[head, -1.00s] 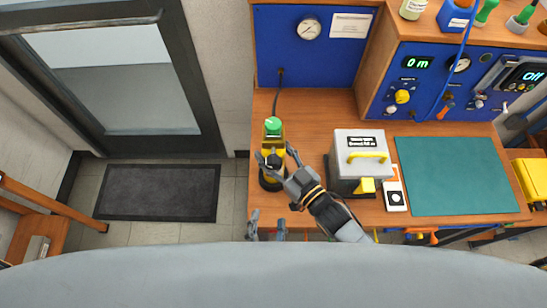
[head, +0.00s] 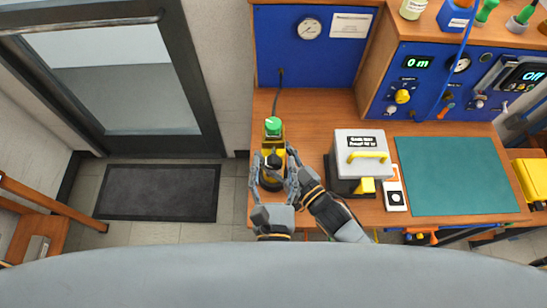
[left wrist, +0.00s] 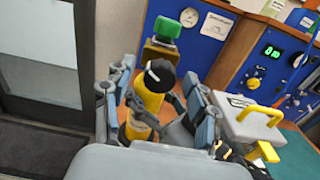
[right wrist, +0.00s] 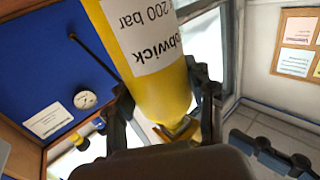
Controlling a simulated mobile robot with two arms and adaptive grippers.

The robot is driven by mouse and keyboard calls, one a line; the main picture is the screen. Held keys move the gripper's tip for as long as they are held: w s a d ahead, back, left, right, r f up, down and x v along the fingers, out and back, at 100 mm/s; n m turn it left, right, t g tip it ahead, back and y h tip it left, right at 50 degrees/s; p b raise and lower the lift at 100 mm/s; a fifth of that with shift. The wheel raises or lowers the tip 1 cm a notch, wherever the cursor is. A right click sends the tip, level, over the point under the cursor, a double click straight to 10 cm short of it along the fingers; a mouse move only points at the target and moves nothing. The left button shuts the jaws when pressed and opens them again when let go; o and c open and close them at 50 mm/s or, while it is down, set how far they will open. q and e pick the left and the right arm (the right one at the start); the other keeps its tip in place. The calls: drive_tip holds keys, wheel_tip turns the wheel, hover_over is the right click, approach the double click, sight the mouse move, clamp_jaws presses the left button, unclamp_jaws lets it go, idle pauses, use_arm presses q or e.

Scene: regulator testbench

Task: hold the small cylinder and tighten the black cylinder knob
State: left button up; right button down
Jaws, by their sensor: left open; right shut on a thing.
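The small yellow cylinder (head: 271,182) stands at the table's left front, with the black knob (head: 272,162) on top. In the left wrist view the black knob (left wrist: 160,73) caps the yellow cylinder (left wrist: 152,102). My left gripper (head: 274,158) is open, one finger on each side of the knob and cylinder, with gaps visible. My right gripper (head: 289,180) comes from the right and is shut on the cylinder. In the right wrist view the labelled yellow cylinder (right wrist: 150,65) sits between its fingers. Fingers partly hide the cylinder in the head view.
A green-topped fixture (head: 273,127) stands just behind the cylinder. A grey box with a yellow handle (head: 357,158) is close to the right, beside a small white device (head: 396,198). A green mat (head: 460,175) lies clear farther right.

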use_arm(q)
drive_tip(key=shift+w, duration=1)
drive_tip(key=shift+c, duration=0.2)
drive_tip(key=c, duration=1.1)
drive_tip(key=shift+c, duration=0.2)
